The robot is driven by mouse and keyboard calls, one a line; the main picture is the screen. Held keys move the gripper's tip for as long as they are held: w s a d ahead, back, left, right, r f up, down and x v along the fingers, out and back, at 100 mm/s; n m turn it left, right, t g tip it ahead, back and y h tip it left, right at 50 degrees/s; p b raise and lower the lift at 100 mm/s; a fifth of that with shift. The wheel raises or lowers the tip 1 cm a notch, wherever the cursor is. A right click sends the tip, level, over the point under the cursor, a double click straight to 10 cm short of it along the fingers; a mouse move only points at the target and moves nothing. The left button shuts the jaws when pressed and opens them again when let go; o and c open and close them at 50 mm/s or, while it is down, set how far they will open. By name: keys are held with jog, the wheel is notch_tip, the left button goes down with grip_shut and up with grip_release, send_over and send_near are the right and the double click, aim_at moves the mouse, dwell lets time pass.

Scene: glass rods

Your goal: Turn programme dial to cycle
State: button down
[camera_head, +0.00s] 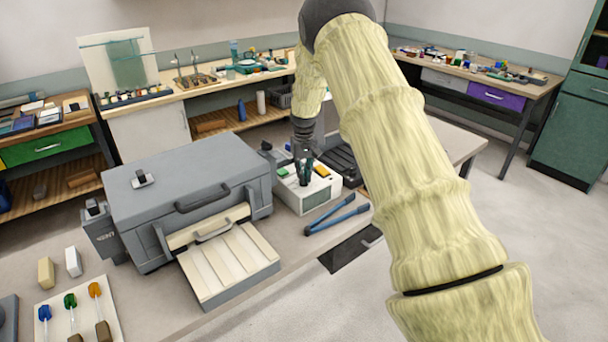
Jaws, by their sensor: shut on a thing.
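A white control box (318,196) stands on the workbench, right of the grey kiln-like case (185,195). It has a green patch at its left and a yellow one (323,171) at its back right. My gripper (304,178) points down at the top of this box, between the two patches. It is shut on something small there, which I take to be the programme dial. The fingers hide the dial, so its pointer and any cycle marks cannot be read.
Blue-handled tongs (337,215) lie in front of the box. The case's front drawer or tray (230,265) sticks out over the bench. A board (75,310) with coloured glass rods is at front left. My arm covers the bench's right part.

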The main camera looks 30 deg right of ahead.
jog(key=m, duration=0.4)
jog(key=shift+w+r+m, duration=0.15)
jog(key=shift+r+m, duration=0.05)
jog(key=shift+m, duration=0.2)
jog(key=shift+d+m, duration=0.1)
jog(key=shift+m, duration=0.2)
jog(key=c, duration=1.7)
grip_release()
jog(key=shift+o, duration=0.9)
jog(key=shift+f, duration=0.15)
notch_tip(320, 180, up, 12)
